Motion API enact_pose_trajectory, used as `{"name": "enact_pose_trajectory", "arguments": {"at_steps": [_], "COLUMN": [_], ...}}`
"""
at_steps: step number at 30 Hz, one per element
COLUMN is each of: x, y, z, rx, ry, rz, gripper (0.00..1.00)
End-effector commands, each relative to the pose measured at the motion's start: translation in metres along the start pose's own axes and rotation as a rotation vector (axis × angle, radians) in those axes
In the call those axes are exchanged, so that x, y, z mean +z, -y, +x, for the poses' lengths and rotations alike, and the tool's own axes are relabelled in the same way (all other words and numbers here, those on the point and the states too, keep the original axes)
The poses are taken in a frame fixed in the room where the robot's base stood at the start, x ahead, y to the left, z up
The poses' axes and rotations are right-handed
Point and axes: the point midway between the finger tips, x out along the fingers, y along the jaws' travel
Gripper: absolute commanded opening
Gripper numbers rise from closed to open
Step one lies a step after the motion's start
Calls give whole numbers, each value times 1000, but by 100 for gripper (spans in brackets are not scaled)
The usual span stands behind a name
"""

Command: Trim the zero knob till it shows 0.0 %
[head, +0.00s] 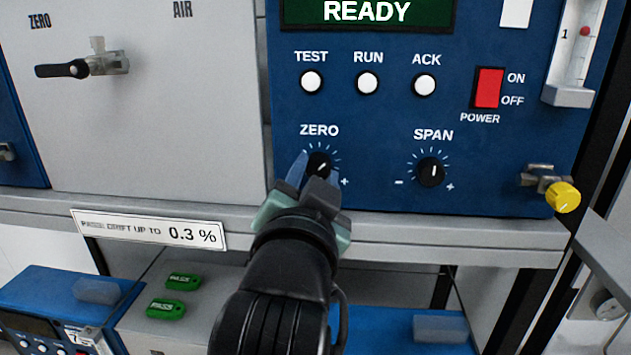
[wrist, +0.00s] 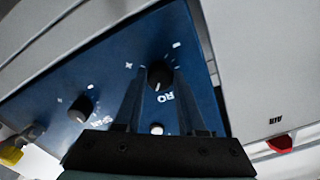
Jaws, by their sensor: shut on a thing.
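The black zero knob (head: 319,161) is on the blue analyser panel, under the word ZERO. Its white pointer line tilts to the upper right. My gripper (head: 316,171) reaches up from below and is shut on the knob, one finger at each side. In the wrist view the zero knob (wrist: 160,73) shows between the fingertips.
The span knob (head: 431,172) is to the right. TEST, RUN and ACK buttons (head: 368,83) and the red power switch (head: 488,88) are above. A yellow-knobbed valve (head: 563,197) sticks out at lower right. A drift label (head: 150,231) reading 0.3 % is on the shelf edge.

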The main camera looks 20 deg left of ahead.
Motion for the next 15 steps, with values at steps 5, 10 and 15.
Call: {"name": "enact_pose_trajectory", "arguments": {"at_steps": [5,10,15], "x": [0,0,-1], "y": [0,0,1], "z": [0,0,0], "rx": [0,-1,-1], "ry": [-2,-2,-3], "rz": [100,161,191], "gripper": [0,0,0]}}
